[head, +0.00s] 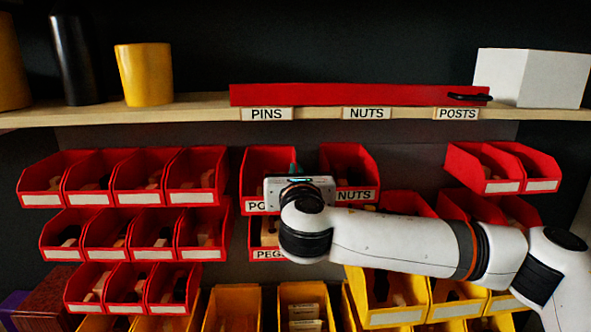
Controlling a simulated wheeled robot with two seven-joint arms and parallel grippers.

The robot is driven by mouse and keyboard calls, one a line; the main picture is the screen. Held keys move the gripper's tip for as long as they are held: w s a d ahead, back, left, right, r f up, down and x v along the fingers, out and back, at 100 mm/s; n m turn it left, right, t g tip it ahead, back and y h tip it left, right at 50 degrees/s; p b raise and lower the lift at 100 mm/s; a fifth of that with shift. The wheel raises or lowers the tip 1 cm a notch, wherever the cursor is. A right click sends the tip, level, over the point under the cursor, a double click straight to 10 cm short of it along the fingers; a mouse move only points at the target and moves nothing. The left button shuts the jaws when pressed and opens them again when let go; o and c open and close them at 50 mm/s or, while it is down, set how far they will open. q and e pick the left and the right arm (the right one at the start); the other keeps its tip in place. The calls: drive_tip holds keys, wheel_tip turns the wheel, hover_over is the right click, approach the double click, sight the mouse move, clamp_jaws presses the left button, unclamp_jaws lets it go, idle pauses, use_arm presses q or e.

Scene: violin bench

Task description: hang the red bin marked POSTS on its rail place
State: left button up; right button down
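The red bin whose label begins "PO" (257,162) hangs in the upper middle row, below the PINS label (266,114). The rest of its label is hidden behind my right gripper (298,181). That gripper is at the bin's front right, with its arm coming in from the right. Its fingers are hidden by its own body, so I cannot tell whether it is open or touches the bin. The POSTS label (457,114) is on the shelf edge further right. The wall below and left of it (412,165) is bare. My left gripper is out of view.
The red NUTS bin (357,196) hangs just right of the gripper. A bin marked "PEG" (266,254) is below, partly hidden. Several red bins fill the left, others the right, with yellow bins (399,318) underneath. A red bar (350,95) lies along the shelf.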

drive_tip(key=s, duration=1.3)
drive_tip(key=shift+s+b, duration=0.4)
drive_tip(key=shift+b, duration=0.05)
idle(0.7)
